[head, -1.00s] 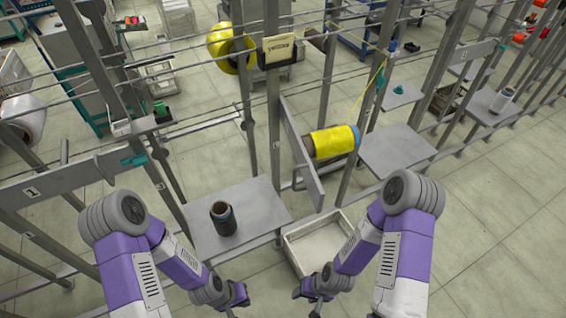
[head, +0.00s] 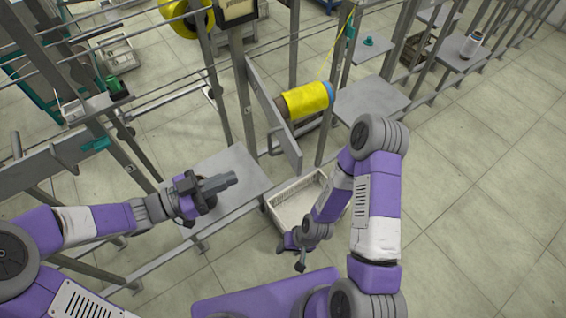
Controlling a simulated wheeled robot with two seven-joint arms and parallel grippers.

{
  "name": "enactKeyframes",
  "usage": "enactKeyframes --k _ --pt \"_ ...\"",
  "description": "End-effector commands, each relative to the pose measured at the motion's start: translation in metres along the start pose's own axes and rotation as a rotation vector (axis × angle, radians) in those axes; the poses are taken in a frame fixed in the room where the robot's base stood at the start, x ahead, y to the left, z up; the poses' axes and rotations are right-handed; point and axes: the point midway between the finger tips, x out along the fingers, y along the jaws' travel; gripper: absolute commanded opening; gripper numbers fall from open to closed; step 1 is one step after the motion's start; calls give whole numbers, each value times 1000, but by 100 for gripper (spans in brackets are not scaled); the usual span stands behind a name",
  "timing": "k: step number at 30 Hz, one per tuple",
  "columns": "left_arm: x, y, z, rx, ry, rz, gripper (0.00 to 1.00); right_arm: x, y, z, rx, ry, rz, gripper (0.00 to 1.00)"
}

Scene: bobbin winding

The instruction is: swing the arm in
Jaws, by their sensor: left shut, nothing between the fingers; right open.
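The swing arm (head: 273,118) is a long flat grey bar slanting down from the upright post. A yellow wound bobbin (head: 306,100) sits beside it on the right, with a yellow thread running up from it. My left gripper (head: 232,179) is shut and empty, pointing right above the grey shelf (head: 232,160), left of and below the arm's lower end, apart from it. My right gripper (head: 297,256) is open and empty, low beside the white crate.
The white crate (head: 275,213) stands on the floor right of the shelf. A second grey shelf (head: 372,103) is right of the yellow bobbin. Upright posts and thin horizontal rails surround the swing arm. The floor at the right is clear.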

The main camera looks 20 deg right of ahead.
Motion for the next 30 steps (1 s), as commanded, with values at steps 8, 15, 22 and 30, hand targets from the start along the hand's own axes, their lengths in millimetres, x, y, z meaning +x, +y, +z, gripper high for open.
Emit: enactKeyframes --k 8,15,22,30 --pt "15 15 -6 34 4 69 0 3 1 0 0 0 0 54" --pt "65 18 -5 33 4 69 0 10 4 0 0 0 0 54" --pt "110 21 -5 33 2 67 0 15 6 -1 0 0 0 54" --pt "136 22 -6 32 2 63 0 18 7 -1 0 0 0 54"
